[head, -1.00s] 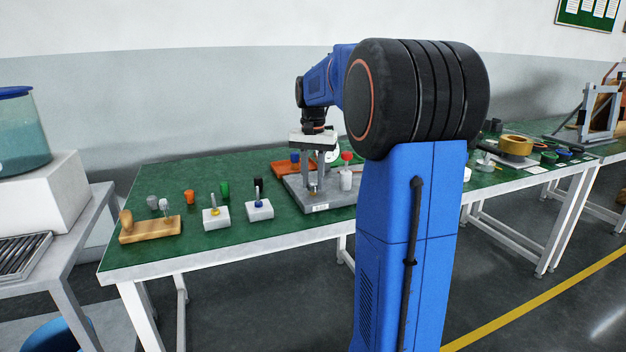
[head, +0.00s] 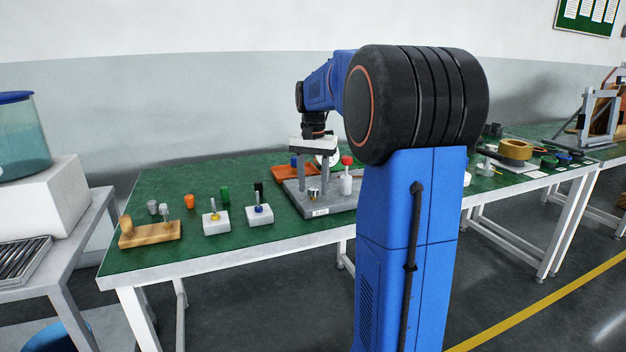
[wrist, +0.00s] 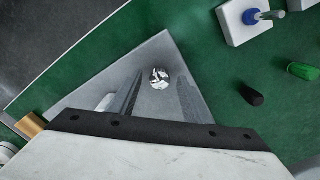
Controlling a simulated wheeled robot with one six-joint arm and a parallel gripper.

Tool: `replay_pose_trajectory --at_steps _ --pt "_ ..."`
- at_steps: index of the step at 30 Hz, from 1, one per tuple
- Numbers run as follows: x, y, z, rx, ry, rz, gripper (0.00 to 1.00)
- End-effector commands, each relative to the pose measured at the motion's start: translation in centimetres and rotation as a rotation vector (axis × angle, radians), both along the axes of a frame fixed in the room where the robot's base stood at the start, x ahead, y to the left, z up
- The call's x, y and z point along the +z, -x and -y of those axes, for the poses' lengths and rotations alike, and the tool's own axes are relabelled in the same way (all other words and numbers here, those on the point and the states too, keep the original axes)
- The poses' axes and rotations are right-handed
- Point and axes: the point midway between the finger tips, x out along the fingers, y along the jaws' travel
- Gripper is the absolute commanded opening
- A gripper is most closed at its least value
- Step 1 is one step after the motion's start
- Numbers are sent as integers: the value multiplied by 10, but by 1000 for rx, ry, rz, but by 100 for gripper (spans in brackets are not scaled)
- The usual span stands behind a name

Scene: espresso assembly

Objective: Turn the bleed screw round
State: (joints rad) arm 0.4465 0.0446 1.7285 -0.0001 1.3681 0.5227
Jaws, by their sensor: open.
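The bleed screw appears to be the small round silver knob (head: 313,193) on the sloping-looking grey base plate (head: 340,203). In the wrist view the knob (wrist: 159,78) shows bright and round, just beyond the fingertips and between their lines. My gripper (head: 313,178) points straight down over the plate, open, with one finger on each side of the knob. In the wrist view my gripper (wrist: 158,90) holds nothing. I cannot tell whether the fingertips are level with the knob or above it.
A white bottle with a red cap (head: 346,182) stands on the plate close right of the gripper. White blocks (head: 216,222) with small fittings and a wooden stand (head: 150,233) are to the left. An orange tray (head: 290,172) lies behind. The table front is clear.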

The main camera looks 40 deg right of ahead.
Motion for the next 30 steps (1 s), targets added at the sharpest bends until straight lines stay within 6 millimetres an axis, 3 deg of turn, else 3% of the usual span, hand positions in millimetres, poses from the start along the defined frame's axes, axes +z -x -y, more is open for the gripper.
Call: replay_pose_trajectory --at_steps 8,24,30 --pt "27 -1 0 0 1 2 45" --pt "134 -1 1 0 1 3 45" --pt "161 -1 1 0 1 2 45"
